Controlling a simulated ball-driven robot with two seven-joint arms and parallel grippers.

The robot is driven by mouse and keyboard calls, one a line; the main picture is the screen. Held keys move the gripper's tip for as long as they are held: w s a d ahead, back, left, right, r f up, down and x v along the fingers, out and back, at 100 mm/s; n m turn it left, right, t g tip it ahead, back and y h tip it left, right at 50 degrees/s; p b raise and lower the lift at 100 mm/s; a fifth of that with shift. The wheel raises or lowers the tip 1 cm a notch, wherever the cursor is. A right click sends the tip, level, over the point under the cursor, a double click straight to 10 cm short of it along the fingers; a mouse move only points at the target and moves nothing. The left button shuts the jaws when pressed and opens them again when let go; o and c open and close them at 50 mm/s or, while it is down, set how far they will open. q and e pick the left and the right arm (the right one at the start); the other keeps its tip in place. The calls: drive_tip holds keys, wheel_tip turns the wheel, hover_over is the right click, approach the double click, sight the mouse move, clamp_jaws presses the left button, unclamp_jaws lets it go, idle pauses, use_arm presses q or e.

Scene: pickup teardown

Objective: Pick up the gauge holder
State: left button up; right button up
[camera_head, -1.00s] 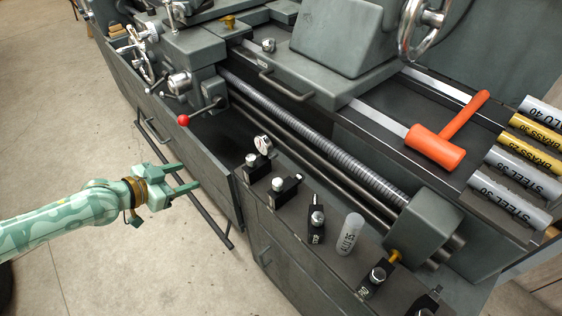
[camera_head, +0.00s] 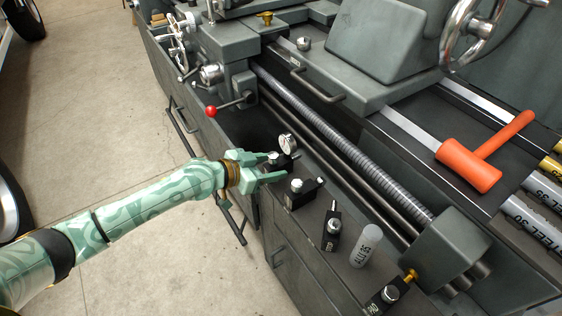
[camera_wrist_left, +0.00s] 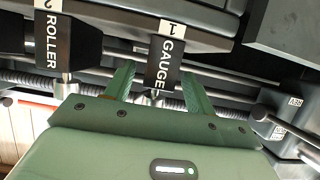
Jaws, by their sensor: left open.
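My right gripper is not in view.
A black holder labelled ROLLER (camera_wrist_left: 60,48) stands close beside the gauge holder. Further along the ledge are another black holder (camera_head: 332,232) and a grey ALU 35 cylinder (camera_head: 366,246). A red-knobbed lever (camera_head: 211,111) and an orange mallet (camera_head: 468,166) are nearby.

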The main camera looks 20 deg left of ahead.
sight(281, 164)
use_arm(q)
drive_tip(key=b+x, duration=0.1)
drive_tip(key=x, duration=0.2)
drive_tip(key=shift+w+d+f, duration=0.15)
drive_tip(key=shift+d+f, duration=0.05)
drive_tip(key=shift+f, duration=0.1)
drive_tip(key=shift+r, duration=0.15)
clamp_jaws()
drive_tip(key=shift+r, duration=0.15)
